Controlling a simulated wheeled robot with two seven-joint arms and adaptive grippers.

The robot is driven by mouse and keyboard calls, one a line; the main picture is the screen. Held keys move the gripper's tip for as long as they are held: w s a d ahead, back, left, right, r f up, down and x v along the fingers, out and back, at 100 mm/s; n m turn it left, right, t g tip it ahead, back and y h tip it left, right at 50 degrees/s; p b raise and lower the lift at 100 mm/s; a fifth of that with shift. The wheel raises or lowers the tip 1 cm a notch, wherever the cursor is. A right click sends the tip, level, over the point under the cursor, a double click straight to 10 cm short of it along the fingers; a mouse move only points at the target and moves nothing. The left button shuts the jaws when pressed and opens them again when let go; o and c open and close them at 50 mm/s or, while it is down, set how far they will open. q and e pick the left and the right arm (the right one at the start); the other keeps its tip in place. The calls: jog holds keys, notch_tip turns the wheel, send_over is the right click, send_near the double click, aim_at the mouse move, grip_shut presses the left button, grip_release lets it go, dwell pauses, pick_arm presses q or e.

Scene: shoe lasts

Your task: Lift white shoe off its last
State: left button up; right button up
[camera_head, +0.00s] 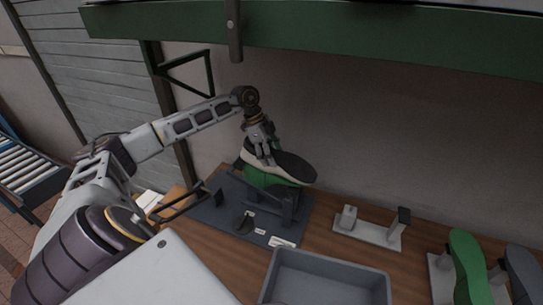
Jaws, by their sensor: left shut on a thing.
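The white shoe (257,161) is sole-up at the back of the workbench, with its dark sole (290,165) facing upward. A green last (264,179) shows beneath it, above a dark stand (283,208) on a blue-grey mat (225,192). My left gripper (263,157) reaches down from above and is shut on the white shoe near its left end. The fingers hide part of the shoe, and I cannot tell how far the last sits inside it. My right gripper is not in view.
An empty grey bin (330,263) stands at the front of the wooden bench. A bare light stand (368,231) is to the right. A green last (468,262) and a dark last (521,267) stand at the far right. A green shelf beam (330,38) runs overhead.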

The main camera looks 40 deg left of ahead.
pick_arm(q)
jog(key=shift+r+p, duration=0.7)
jog(key=shift+r, duration=0.35)
jog(key=shift+r+p, duration=0.4)
jog(key=shift+r, duration=4)
